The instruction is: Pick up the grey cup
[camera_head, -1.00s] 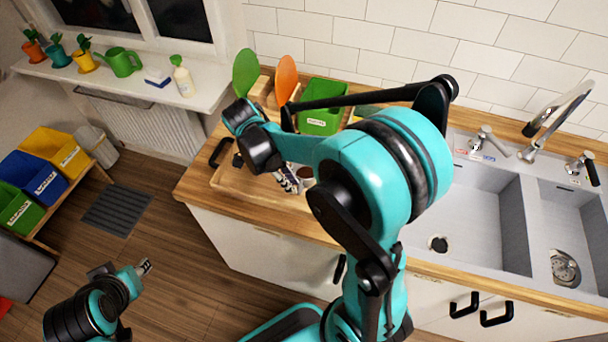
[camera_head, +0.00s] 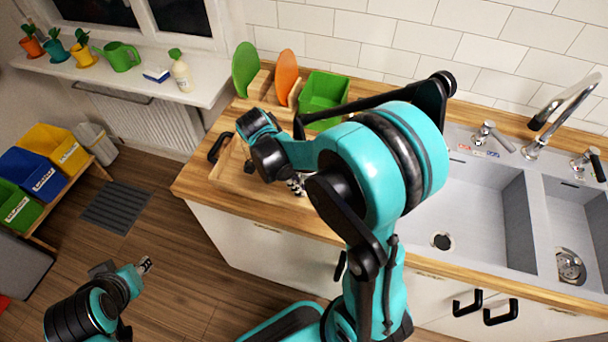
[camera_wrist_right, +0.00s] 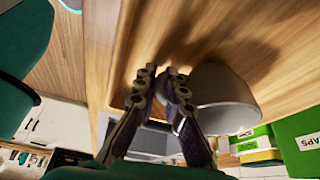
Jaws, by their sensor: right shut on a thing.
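The grey cup (camera_wrist_right: 225,95) shows in the right wrist view, next to the wooden surface. My right gripper (camera_wrist_right: 160,85) is shut on it, with its two fingers close together at the cup's left side. The exact contact spot is partly hidden by the fingers. In the head view my right gripper (camera_head: 296,186) is low over the wooden counter (camera_head: 245,215), and my arm hides the cup there. My left gripper (camera_head: 145,265) is over the floor at lower left, far from the cup; its finger opening is too small to judge.
A wooden tray (camera_head: 215,172) with a black handle lies at the counter's left end. A green board (camera_head: 244,68), an orange board (camera_head: 287,72) and a green bin (camera_head: 325,90) stand behind my right arm. The sink (camera_head: 470,215) is to the right.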

